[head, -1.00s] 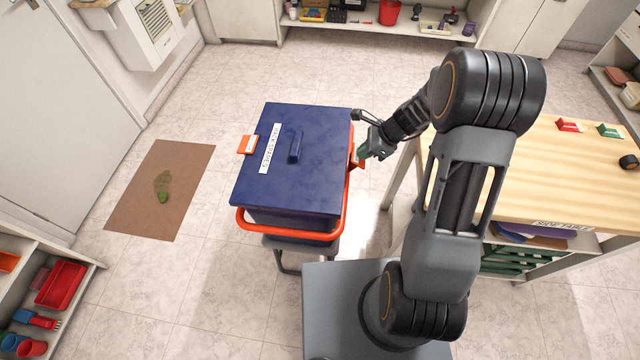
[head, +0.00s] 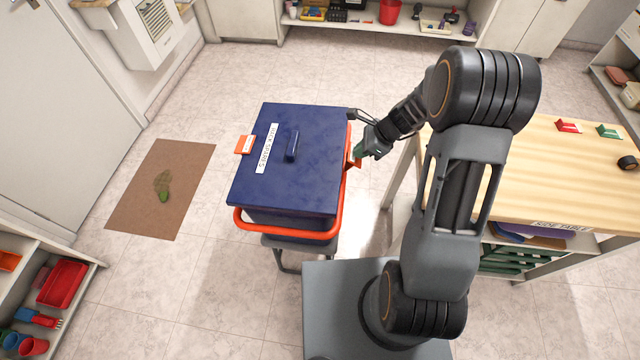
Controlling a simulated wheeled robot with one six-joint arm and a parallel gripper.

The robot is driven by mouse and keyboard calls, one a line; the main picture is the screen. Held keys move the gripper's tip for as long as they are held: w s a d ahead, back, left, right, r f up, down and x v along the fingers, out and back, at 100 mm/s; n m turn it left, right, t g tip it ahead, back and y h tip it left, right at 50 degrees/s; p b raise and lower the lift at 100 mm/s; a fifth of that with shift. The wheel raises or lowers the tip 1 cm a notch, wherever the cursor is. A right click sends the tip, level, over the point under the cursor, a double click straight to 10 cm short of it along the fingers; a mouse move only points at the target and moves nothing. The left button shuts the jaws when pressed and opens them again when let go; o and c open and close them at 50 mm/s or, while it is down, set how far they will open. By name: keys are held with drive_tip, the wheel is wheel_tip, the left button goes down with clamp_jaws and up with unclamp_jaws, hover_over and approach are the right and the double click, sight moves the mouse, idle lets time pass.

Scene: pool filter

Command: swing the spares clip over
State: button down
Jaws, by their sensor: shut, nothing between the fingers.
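The blue-lidded box (head: 315,150) stands in the middle of the floor, with a white label strip (head: 266,148) on its lid that seems to read "SPARES". An orange clip (head: 245,144) with a small white tag sticks out at the lid's left edge. A second orange-red clip (head: 351,160) is at the right edge, partly hidden by my gripper. My gripper (head: 360,151) is shut and empty, right beside this right clip. I cannot tell whether it touches the clip or whether that clip is latched.
An orange bail handle (head: 288,233) runs round the box's front, low down. The box sits on a grey stand (head: 285,252). The wooden side table (head: 520,170) is close on the right. A brown mat (head: 185,205) lies left, with clear floor around it.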

drive_tip(key=shift+s+a+f, duration=0.2)
drive_tip(key=shift+w+a+r, duration=0.1)
drive_tip(key=shift+a+r, duration=0.05)
drive_tip(key=shift+a, duration=0.25)
drive_tip(key=shift+w+r+p, duration=0.1)
drive_tip(key=shift+p, duration=0.2)
